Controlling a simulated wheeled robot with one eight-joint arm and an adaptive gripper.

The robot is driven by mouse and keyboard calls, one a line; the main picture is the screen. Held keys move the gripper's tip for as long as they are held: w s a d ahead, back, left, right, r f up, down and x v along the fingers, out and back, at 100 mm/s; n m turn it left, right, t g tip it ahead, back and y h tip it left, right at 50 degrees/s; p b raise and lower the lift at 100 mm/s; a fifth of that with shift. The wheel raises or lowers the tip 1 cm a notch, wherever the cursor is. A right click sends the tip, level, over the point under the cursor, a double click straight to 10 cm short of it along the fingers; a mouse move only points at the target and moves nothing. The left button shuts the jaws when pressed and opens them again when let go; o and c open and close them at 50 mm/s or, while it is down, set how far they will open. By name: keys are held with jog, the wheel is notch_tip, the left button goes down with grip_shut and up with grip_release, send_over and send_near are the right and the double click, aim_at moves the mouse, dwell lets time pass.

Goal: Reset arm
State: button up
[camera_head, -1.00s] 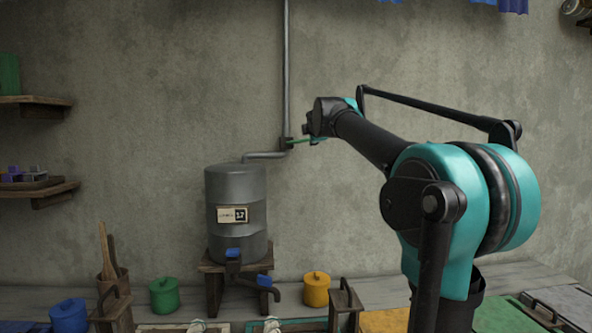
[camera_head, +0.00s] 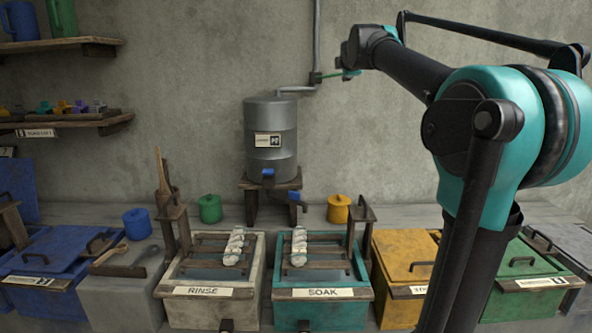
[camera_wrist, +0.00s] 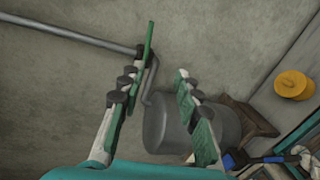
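In the head view my arm rises at the right, bent, with its far end (camera_head: 362,45) beside the wall pipe and above the grey tank. The gripper fingers cannot be made out there. In the wrist view my gripper (camera_wrist: 157,74) is open, with a clear gap between its green-padded fingers and nothing held. A green lever (camera_wrist: 149,42) on the wall pipe (camera_wrist: 75,36) lies just beyond the left fingertip; I cannot tell whether they touch. The lever also shows in the head view (camera_head: 341,73). The tank (camera_wrist: 165,128) appears beyond and between the fingers.
The tank (camera_head: 270,125) stands on a wooden stool. Below are a RINSE tub (camera_head: 212,308) and a SOAK tub (camera_head: 320,310), each with a pale twisted skein. A yellow-lidded chest (camera_head: 402,250) and a green chest (camera_head: 520,268) flank my arm. Shelves (camera_head: 60,120) hang at the left.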

jog(key=s+d+f+m+g, duration=0.15)
jog(key=s+f+m, duration=0.3)
jog(key=f, duration=0.65)
jog(key=s+d+f+m+g+h, duration=0.1)
jog(key=s+f+m+g, duration=0.15)
jog(key=s+f, duration=0.6)
jog(key=s+d+f+m+g, duration=0.2)
jog(key=f+m, duration=0.2)
jog(key=f, duration=0.9)
jog(key=s+a+f+m+g+y, duration=0.1)
jog(key=s+f+m+g, duration=0.4)
jog(key=s+f, duration=2.2)
jog(key=s+a+m, duration=0.1)
jog(key=s+m, duration=0.1)
jog(key=m, duration=0.1)
jog(key=shift+s+f+g+y, duration=0.3)
jog(key=shift+f, duration=0.05)
jog(key=shift+w+r, duration=0.1)
